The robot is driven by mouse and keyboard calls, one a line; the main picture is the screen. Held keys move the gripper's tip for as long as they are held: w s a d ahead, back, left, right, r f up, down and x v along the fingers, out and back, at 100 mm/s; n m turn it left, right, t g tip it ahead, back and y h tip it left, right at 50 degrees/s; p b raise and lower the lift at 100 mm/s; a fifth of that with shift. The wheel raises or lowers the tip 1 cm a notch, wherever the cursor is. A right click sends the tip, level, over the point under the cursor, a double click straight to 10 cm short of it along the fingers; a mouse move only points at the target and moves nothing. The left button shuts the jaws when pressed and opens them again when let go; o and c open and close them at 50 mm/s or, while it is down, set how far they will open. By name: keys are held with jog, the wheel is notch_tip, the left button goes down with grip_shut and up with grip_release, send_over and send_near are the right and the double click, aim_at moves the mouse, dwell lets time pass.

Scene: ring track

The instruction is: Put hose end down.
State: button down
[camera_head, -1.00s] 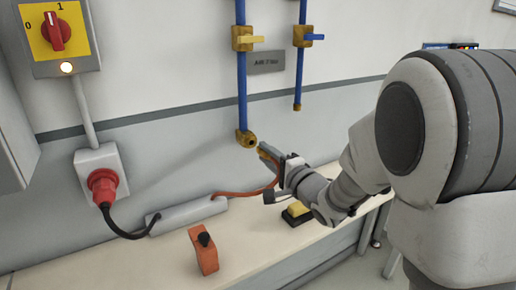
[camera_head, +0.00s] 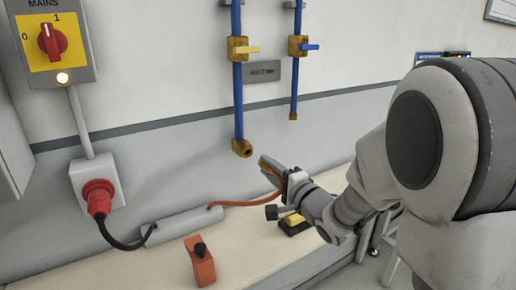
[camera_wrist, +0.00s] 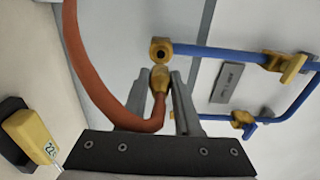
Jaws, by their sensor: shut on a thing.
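The hose end (camera_wrist: 160,82) is a brass fitting on an orange hose (camera_wrist: 92,75). My gripper (camera_wrist: 164,88) is shut on it, one finger on each side in the wrist view. In the head view my gripper (camera_head: 270,167) holds it above the bench, right of the brass outlet (camera_head: 242,148) at the bottom of a blue pipe. The outlet also shows in the wrist view (camera_wrist: 160,50), just beyond the hose end. The head view shows a gap between them. The hose runs left to a grey box (camera_head: 184,225) on the bench.
The bench top (camera_head: 140,268) carries an orange block with a black knob (camera_head: 201,262) and a yellow-and-black item (camera_head: 293,222). A red plug (camera_head: 98,197) sits in a wall socket at left. Bare bench lies at the front.

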jog(key=w+d+f+m+t+h, duration=0.35)
jog(key=d+f+m+h, duration=0.25)
jog(key=d+f+h, duration=0.6)
notch_tip(320, 180, up, 17)
jog(key=d+y+p, duration=0.2)
jog(key=p, duration=1.3)
jog(key=s+f, duration=0.6)
jog(key=f, duration=0.7)
jog(key=shift+m, duration=0.3)
jog(key=shift+g, duration=0.25)
